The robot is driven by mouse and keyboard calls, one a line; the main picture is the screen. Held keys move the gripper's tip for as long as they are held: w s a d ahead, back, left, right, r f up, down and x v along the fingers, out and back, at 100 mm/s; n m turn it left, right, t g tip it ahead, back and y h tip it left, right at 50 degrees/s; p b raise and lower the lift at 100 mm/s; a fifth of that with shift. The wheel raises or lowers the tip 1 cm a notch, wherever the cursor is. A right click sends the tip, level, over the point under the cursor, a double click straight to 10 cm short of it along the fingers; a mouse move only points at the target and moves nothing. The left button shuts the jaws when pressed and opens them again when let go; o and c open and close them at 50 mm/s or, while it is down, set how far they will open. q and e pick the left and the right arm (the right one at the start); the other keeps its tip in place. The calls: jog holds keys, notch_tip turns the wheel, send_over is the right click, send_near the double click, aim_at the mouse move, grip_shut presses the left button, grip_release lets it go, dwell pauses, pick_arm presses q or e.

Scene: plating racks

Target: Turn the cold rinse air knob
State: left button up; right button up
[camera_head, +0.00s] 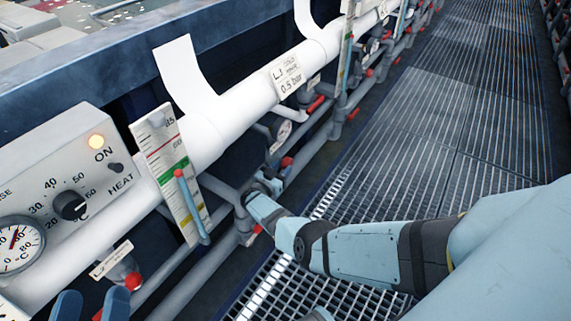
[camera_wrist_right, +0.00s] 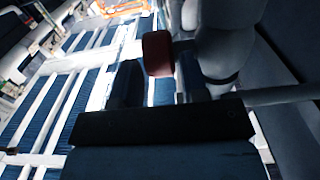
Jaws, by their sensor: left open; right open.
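A white sign (camera_head: 287,76) marked 0.5 bar is on the white pipe; its smaller lettering, perhaps "cold rinse", is hard to read. A small red knob (camera_head: 287,162) sits on the grey piping below it, just beyond my right gripper (camera_head: 266,186). In the right wrist view a dull red knob (camera_wrist_right: 158,52) stands between and beyond the dark fingertips of my right gripper (camera_wrist_right: 157,82). The fingers are apart, and I cannot tell whether they touch it. My left gripper (camera_head: 92,302) is open and empty at the bottom left, near another red knob (camera_head: 133,281).
A heater box (camera_head: 72,180) with dial and lit lamp is at the left. A level gauge (camera_head: 172,165) with a blue tube stands left of my right gripper. Grey pipes and several red handles (camera_head: 316,104) line the tank side. The grating walkway (camera_head: 450,90) is clear.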

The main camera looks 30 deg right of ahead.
aim_at(283, 166)
jog(key=shift+b+x, duration=0.4)
jog(key=shift+x, duration=1.4)
pick_arm(q)
jog(key=shift+w+f+g, duration=0.1)
jog(key=shift+f+g, duration=0.2)
jog(key=shift+f, duration=0.55)
pick_arm(e)
jog(key=c, duration=0.6)
jog(key=shift+r+p, duration=0.15)
jog(key=shift+p, duration=0.2)
jog(key=shift+c, duration=0.2)
jog(key=y+p, duration=0.1)
jog(key=p, duration=0.1)
jog(key=shift+r+g+p, duration=0.3)
jog(key=shift+r+p, duration=0.05)
jog(key=shift+f+y+p, duration=0.1)
jog(key=shift+y+p, duration=0.5)
jog(key=shift+y, duration=0.1)
jog(key=shift+f+g+y+p, duration=0.45)
jog(key=shift+g+y+p, duration=0.05)
jog(key=shift+y+p, duration=0.2)
pick_arm(q)
jog(key=shift+a+r+y, duration=0.1)
jog(key=shift+a+y, duration=0.75)
jog(key=shift+y, duration=0.15)
pick_arm(e)
jog(key=o, duration=0.6)
